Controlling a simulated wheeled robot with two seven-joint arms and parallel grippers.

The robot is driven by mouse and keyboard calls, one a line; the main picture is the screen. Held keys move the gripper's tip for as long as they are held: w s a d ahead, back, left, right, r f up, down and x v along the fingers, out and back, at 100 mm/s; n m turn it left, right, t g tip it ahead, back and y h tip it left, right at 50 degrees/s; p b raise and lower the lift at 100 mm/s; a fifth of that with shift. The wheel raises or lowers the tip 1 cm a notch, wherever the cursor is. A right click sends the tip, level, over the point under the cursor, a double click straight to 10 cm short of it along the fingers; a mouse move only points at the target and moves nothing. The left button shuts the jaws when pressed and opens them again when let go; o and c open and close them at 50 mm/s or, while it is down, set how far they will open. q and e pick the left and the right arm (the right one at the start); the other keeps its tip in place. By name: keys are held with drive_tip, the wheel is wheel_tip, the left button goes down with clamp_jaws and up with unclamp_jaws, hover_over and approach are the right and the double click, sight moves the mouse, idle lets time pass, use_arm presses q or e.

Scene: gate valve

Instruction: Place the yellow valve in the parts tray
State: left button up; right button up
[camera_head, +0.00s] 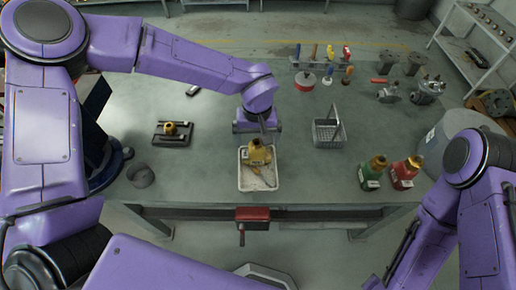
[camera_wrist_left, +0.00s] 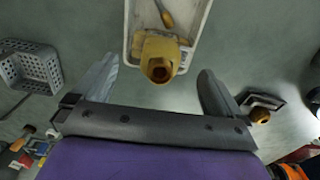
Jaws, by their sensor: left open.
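The yellow valve (camera_head: 259,154) sits at the far end of the white parts tray (camera_head: 258,187), near the front edge of the bench. In the left wrist view the valve (camera_wrist_left: 160,57) shows its round dark opening, with the tray (camera_wrist_left: 131,28) behind it. My left gripper (camera_head: 265,130) is just beyond the valve. Its two fingers (camera_wrist_left: 157,82) are spread wide and empty, and the valve appears ahead between them; I see no contact. The valve's underside is hidden. My right arm shows at the right, but its gripper is not visible.
A red vise (camera_head: 254,214) hangs at the front edge. A tool rack stands behind.

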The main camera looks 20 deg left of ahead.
use_arm(q)
wheel_tip(320, 180, up, 6)
idle(0.5)
